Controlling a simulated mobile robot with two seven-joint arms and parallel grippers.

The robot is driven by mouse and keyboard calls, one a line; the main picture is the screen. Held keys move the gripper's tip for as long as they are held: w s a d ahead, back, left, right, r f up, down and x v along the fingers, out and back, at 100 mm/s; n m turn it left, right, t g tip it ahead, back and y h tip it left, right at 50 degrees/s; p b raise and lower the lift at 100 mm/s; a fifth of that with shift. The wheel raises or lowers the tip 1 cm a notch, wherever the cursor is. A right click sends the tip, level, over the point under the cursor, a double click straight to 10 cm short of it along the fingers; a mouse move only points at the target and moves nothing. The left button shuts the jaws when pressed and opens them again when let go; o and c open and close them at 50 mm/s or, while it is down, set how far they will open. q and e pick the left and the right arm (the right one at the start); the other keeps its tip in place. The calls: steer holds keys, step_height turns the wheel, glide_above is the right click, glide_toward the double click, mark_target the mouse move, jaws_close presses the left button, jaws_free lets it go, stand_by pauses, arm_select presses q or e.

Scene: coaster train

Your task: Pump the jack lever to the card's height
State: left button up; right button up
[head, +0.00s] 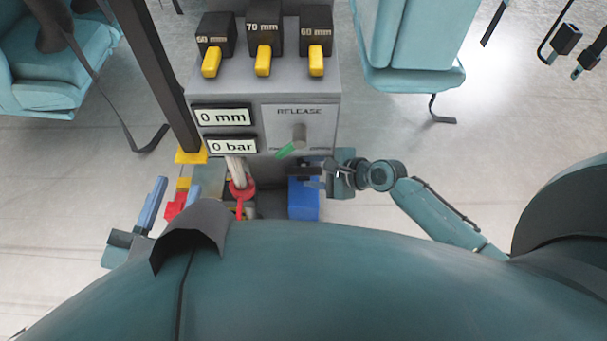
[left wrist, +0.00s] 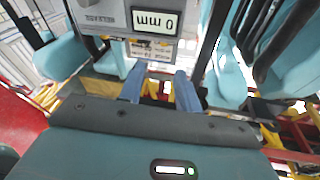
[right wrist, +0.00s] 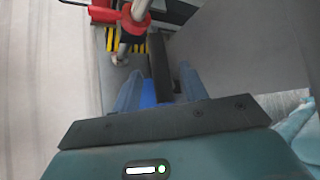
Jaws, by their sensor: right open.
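The black jack lever (head: 304,171) appears above a blue block (head: 304,200) at the base of the grey console. My right gripper (head: 325,177) is beside it, open. In the right wrist view the black bar (right wrist: 160,65) lies ahead of and between my open fingers (right wrist: 159,90); contact cannot be told. The height display (head: 222,116) reads 0 mm and the pressure display (head: 231,146) reads 0 bar. A small card (left wrist: 155,51) under the height display shows what looks like 70, upside down. My left gripper (head: 172,192) is open and empty.
A release panel (head: 300,125) with a green handle (head: 289,149) is on the console. Several black blocks with yellow tabs, one marked 70 mm (head: 264,28), stand on top. A red collar (head: 241,187) surrounds a pale shaft.

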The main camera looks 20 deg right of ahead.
steer(key=shift+b+x, duration=0.55)
steer(key=shift+x, duration=1.25)
steer(key=shift+c, duration=0.5)
jaws_close()
